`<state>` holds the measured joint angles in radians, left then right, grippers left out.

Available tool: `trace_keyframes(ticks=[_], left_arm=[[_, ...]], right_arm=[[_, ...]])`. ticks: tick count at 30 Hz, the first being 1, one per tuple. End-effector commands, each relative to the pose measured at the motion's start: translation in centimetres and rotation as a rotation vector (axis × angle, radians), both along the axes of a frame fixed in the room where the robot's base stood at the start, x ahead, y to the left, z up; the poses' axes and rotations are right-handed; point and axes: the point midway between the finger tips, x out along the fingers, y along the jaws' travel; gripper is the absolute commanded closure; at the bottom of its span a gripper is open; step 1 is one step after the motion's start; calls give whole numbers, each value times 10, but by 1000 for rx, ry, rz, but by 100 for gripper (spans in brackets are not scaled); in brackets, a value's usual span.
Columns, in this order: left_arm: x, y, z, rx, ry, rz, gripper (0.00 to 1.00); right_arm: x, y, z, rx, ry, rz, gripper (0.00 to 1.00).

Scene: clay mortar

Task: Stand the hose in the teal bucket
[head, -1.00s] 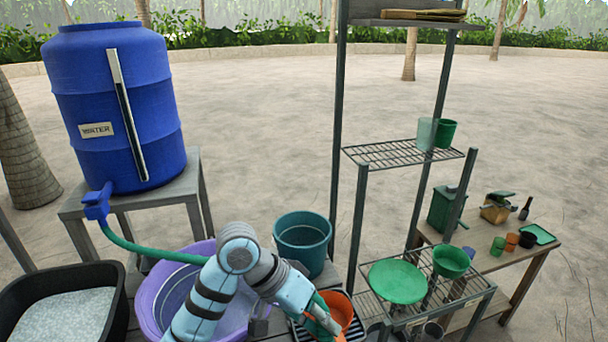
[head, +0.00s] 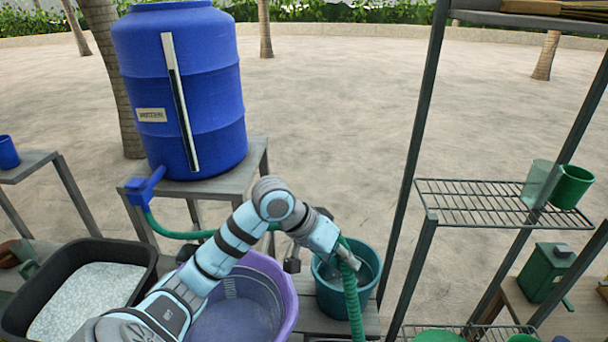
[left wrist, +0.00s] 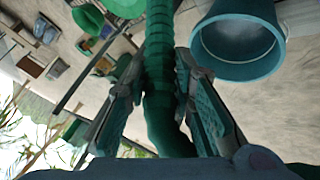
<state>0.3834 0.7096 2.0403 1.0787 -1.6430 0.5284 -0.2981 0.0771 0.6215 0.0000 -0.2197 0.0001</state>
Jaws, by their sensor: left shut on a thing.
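My left gripper (head: 346,256) is shut on the green ribbed hose (head: 353,295), which also runs between the two fingers in the left wrist view (left wrist: 159,50). The hose hangs down from the gripper past the lower edge of the head view, so its lower end is hidden there. The teal bucket (head: 368,297) stands just below and beside the gripper. In the head view the hose crosses in front of the bucket's right part. In the left wrist view the bucket (left wrist: 238,66) lies apart from the hose, to its right. My right gripper is not in view.
The hose comes from the tap (head: 146,186) of a blue water barrel (head: 205,90). A purple tub (head: 290,300) and a black tray (head: 150,262) of pale grains stand left. A metal shelf (head: 480,203) with pots stands right of the bucket.

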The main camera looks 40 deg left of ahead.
Motion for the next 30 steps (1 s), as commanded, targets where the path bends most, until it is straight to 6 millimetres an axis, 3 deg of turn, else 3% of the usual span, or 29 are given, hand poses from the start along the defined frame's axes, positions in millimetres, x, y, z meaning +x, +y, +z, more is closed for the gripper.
trace_keyframes(ticks=[1, 6, 9, 12, 20, 30], left_arm=[[13, 26, 16, 19, -17, 58, 100], [58, 118, 41, 79, -92, 254, 100], [74, 157, 48, 113, -127, 324, 100], [84, 179, 51, 150, -155, 355, 100], [93, 183, 35, 186, -186, 355, 100], [100, 169, -23, 185, -186, 354, 100]], right_arm=[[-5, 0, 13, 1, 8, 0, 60], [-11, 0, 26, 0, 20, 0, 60], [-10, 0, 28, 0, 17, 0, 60], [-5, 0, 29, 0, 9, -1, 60], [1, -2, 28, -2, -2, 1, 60], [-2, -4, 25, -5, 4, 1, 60]])
